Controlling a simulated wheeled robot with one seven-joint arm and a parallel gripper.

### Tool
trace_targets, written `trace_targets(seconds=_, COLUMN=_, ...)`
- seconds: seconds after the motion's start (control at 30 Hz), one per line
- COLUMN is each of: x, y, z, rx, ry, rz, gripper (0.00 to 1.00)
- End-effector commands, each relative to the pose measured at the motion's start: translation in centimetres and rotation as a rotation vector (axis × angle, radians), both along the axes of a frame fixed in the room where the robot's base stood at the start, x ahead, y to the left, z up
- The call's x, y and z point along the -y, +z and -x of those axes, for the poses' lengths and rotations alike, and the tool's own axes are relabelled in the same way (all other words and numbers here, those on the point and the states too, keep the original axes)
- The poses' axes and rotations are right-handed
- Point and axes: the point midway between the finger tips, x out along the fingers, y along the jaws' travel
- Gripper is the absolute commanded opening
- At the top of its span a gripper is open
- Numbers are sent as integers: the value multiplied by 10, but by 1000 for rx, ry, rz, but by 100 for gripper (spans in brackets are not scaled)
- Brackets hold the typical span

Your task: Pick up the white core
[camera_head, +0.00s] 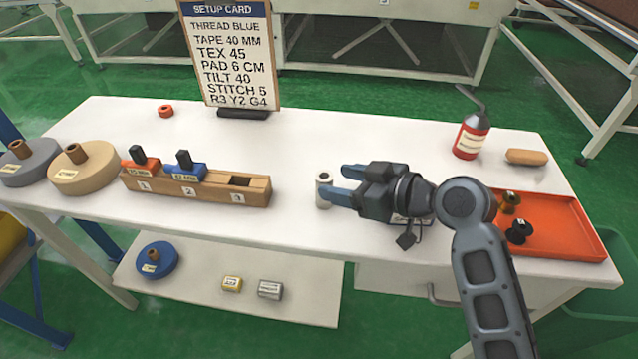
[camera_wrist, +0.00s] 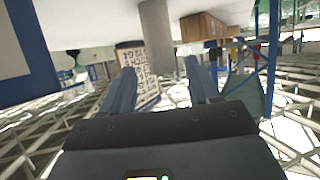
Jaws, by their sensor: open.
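The white core (camera_head: 323,190) is a short pale hollow cylinder standing upright on the white table. In the wrist view the core (camera_wrist: 157,35) shows as a grey-white cylinder in the upper middle, in line with the gap between the fingers. My gripper (camera_head: 337,182) is open with its blue fingers pointing left, its tips right beside the core. In the wrist view both fingers of my gripper (camera_wrist: 161,78) are spread with nothing between them lower down. I cannot tell whether the tips touch the core. A finger overlaps part of it in the head view.
A wooden block (camera_head: 196,187) with numbered slots stands left of the core. A setup card (camera_head: 231,55) stands behind. The table (camera_head: 300,135) is clear behind the core.

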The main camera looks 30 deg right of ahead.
Motion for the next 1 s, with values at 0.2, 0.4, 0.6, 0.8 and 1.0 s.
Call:
trace_targets(seconds=0.2, x=-10, y=-7, z=-19, rx=0, ry=0, rz=0, gripper=61)
trace_targets(seconds=0.4, x=-23, y=-18, z=-43, rx=0, ry=0, rz=0, gripper=61)
trace_targets(seconds=0.6, x=-28, y=-24, z=-53, rx=0, ry=-2, rz=0, gripper=61)
trace_targets(seconds=0.8, x=-27, y=-24, z=-53, rx=0, ry=-2, rz=0, gripper=60)
trace_targets(seconds=1.0, x=-27, y=-24, z=-53, rx=0, ry=-2, rz=0, gripper=41)
